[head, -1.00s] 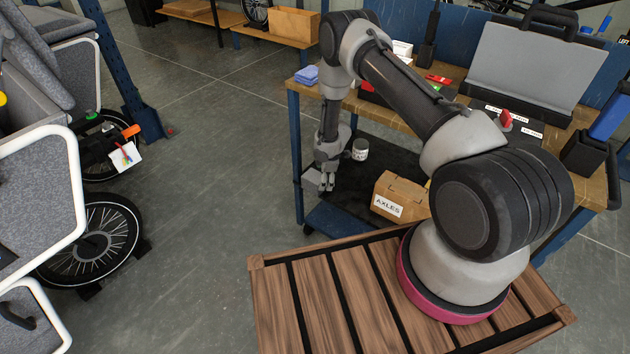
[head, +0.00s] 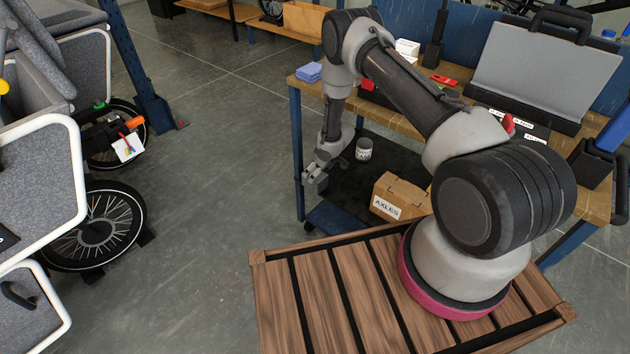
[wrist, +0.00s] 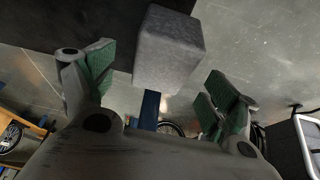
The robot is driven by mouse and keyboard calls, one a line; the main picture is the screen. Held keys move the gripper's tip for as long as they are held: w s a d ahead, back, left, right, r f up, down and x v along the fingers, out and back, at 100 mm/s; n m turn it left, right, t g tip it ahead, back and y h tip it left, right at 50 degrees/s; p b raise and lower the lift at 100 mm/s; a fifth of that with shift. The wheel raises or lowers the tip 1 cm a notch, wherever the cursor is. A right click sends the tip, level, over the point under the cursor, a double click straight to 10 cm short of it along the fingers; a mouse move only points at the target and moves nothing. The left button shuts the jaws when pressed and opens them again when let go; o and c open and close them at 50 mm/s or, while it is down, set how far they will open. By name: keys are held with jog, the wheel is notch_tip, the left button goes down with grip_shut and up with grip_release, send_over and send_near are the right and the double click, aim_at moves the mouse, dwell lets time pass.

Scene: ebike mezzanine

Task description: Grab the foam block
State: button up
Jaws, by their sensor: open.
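A grey, speckled foam block (wrist: 170,48) shows in the wrist view at the upper middle, next to a black surface. My gripper (wrist: 160,75) is open, with one green-padded finger to the left of the block and one to its right. There are visible gaps between the block and both fingers, and nothing is held. In the head view my gripper (head: 316,178) hangs low at the left end of the workbench's black lower shelf (head: 345,190). I cannot tell the block apart from my gripper there.
A white can (head: 364,149) and a cardboard box labelled AXLES (head: 398,196) stand on the lower shelf, right of my gripper. The workbench top (head: 400,122) is above, with its blue leg (head: 297,150) close by. Open floor lies left, towards the cargo bikes (head: 95,230).

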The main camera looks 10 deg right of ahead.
jog(key=x, duration=0.7)
jog(key=shift+a, duration=0.2)
jog(key=shift+f, duration=0.3)
dwell(0.3)
jog(key=c, duration=0.9)
